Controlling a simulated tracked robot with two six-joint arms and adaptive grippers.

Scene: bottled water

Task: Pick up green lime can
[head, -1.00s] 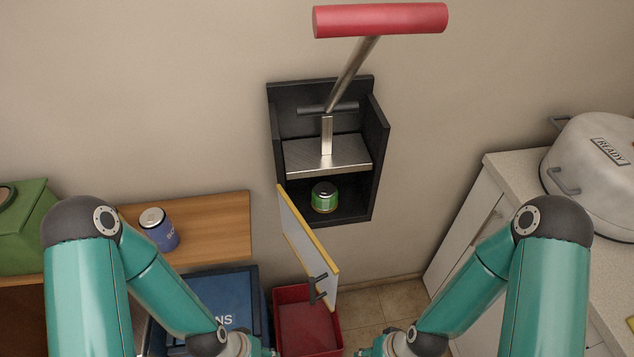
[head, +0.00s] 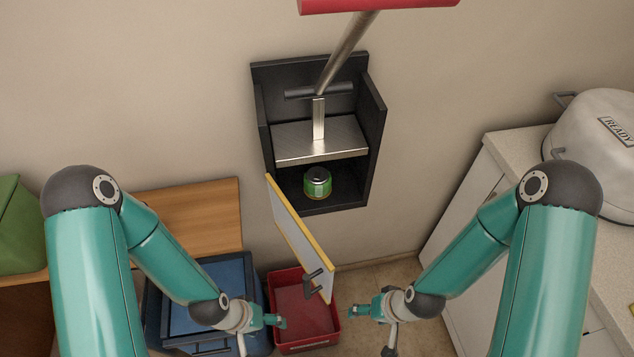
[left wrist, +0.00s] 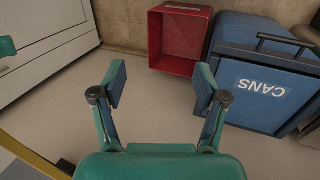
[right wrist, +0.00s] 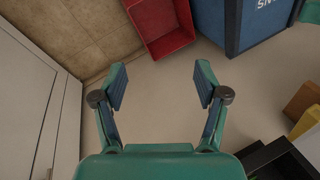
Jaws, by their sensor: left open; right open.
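The green lime can (head: 317,184), with a dark top, stands upright in the lower compartment of a black wall-mounted press (head: 376,150), under its metal plate (head: 322,140). It does not show in either wrist view. My left gripper (head: 262,334) is open and empty, low and left of the press; its spread fingers show in the left wrist view (left wrist: 160,82). My right gripper (head: 371,331) is open and empty, low and right of the press; its spread fingers show in the right wrist view (right wrist: 160,82). Both are well apart from the can.
A yellow-edged door (head: 297,241) hangs open at the press's front left. A red bin (head: 330,338) and a blue bin labelled CANS (left wrist: 280,70) stand on the floor. A wooden shelf (head: 215,205) is left; a counter with a pot (head: 600,125) is right.

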